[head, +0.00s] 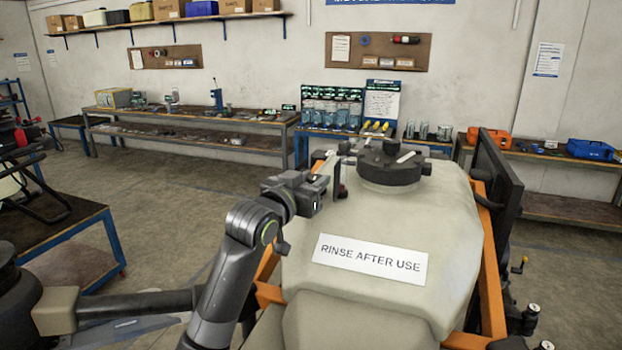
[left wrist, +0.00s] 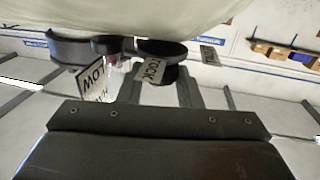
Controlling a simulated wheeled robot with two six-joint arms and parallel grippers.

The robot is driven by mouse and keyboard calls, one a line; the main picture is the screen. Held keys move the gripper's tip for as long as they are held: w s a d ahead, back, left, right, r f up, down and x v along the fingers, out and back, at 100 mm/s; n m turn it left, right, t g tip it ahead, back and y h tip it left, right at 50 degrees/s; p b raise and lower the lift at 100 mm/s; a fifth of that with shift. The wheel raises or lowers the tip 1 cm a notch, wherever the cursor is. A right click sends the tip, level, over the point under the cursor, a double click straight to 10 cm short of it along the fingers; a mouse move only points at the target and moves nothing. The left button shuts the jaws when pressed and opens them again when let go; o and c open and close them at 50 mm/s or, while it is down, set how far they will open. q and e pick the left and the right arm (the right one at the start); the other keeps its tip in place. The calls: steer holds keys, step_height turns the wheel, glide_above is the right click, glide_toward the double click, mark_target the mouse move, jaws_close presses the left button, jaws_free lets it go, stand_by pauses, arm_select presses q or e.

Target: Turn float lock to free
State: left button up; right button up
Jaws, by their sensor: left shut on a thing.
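The cream spray tank (head: 385,230) has a black lid (head: 385,163) and a "RINSE AFTER USE" label. My left gripper (head: 327,186) is at the tank's upper left side, by a dark bracket. In the left wrist view my left gripper (left wrist: 172,92) is shut on a dark round knob (left wrist: 162,48) under the tank edge, which I take for the float lock. A "LOCK" label (left wrist: 152,71) shows beside it. Its fingertips are partly hidden there, and the knob's exact setting cannot be told. My right gripper is in neither view.
A second dark round part (left wrist: 108,45) and a "LOW" label (left wrist: 92,82) are close beside the knob. Orange frame bars (head: 492,270) flank the tank, with a dark panel (head: 497,195) at right. A dark-topped table (head: 55,235) stands at left. Open floor lies behind.

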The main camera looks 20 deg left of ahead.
arm_select(q)
steer(key=shift+d+n+y+p, duration=0.2)
steer(key=shift+n+y+p, duration=0.15)
steer(key=shift+n+y, duration=1.45)
steer(key=shift+y, duration=1)
steer(key=o, duration=0.7)
